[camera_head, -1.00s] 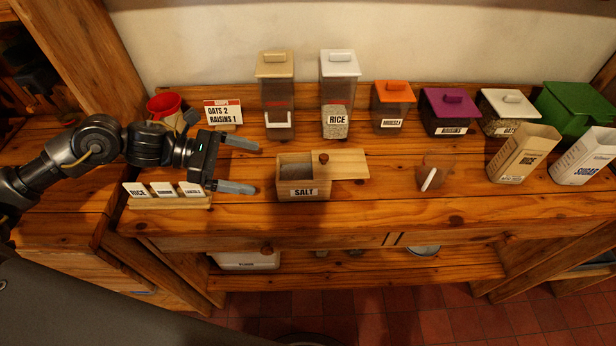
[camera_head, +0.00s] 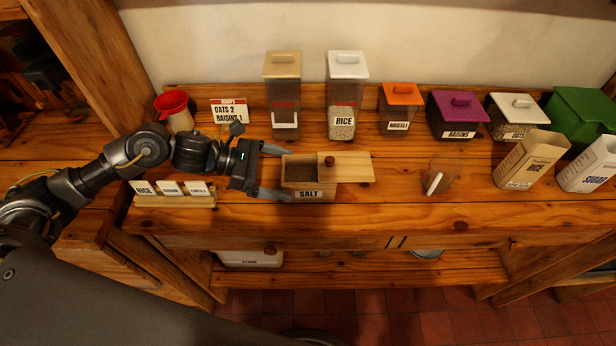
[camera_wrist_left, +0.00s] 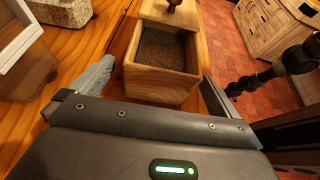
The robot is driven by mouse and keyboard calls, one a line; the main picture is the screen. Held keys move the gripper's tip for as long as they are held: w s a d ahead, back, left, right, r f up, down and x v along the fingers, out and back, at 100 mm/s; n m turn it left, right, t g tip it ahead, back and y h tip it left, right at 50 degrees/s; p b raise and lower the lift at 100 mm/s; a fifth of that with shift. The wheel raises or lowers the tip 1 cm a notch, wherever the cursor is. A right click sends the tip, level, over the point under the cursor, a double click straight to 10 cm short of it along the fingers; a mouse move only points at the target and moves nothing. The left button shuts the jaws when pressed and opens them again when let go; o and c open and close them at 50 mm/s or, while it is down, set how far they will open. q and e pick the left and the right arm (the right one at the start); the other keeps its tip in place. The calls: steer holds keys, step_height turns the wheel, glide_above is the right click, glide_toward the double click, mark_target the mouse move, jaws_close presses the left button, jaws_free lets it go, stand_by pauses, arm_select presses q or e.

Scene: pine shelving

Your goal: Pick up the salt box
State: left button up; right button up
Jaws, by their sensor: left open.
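The salt box (camera_head: 308,185) is a small wooden box with a SALT label, standing upright on the wooden counter. Its lid (camera_head: 345,167) is slid to the right, so the left part is open. In the left wrist view the box (camera_wrist_left: 160,84) shows grainy contents inside. My left gripper (camera_head: 287,173) is open at the box's left end. One finger is on the far side and one on the near side, with the box end between the tips. I cannot tell whether they touch it. My right gripper is not in the head view; a dark arm shows at the right of the wrist view.
Behind the box stand a tan-lidded canister (camera_head: 283,85) and the rice canister (camera_head: 344,95). A card holder (camera_head: 172,199) sits below my left arm.

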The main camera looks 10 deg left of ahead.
mark_target(299, 177)
arm_select(q)
steer(key=p+x, duration=0.2)
steer(key=x, duration=0.2)
steer(key=shift+s+r, duration=0.1)
steer(key=shift+d+f, duration=0.25)
steer(key=shift+d, duration=0.05)
steer(key=c, duration=1.4)
steer(key=shift+c, duration=0.5)
steer(key=shift+r, duration=0.1)
